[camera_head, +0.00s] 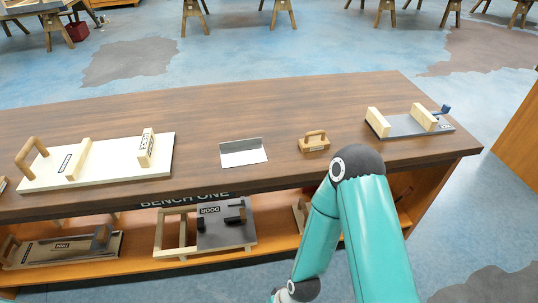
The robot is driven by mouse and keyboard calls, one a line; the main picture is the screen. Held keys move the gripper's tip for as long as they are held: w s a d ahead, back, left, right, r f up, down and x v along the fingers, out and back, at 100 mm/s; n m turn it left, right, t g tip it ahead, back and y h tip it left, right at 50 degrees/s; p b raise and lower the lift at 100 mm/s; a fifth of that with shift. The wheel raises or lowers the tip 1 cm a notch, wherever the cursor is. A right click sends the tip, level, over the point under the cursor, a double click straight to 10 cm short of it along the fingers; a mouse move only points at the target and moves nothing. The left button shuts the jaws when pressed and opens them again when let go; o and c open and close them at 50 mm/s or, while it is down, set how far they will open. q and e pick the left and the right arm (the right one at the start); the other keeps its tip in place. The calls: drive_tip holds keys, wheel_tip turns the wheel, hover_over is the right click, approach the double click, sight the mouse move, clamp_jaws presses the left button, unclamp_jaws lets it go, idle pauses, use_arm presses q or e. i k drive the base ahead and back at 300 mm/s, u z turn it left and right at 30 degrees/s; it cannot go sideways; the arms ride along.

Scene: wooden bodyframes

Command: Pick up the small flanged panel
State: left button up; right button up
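The small flanged panel (245,158) is a thin, light grey sheet with an upturned flange along its back edge. It lies on the bench top (260,105), near the middle of the front edge, with nothing touching it. My teal right arm rises from the bottom right, bends near the bench's front edge and runs back down out of view. Neither of my grippers shows in this view.
A small wooden handled block (313,145) sits right of the panel. A grey board with wooden blocks (402,126) lies farther right, and a large pale handled board (100,162) lies left. A lower shelf holds a DOOR frame (222,229). The bench's back half is clear.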

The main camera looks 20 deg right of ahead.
sight(248, 151)
drive_tip(key=z, duration=5.7)
drive_tip(key=k, duration=1.1)
drive_tip(key=u, duration=5.85)
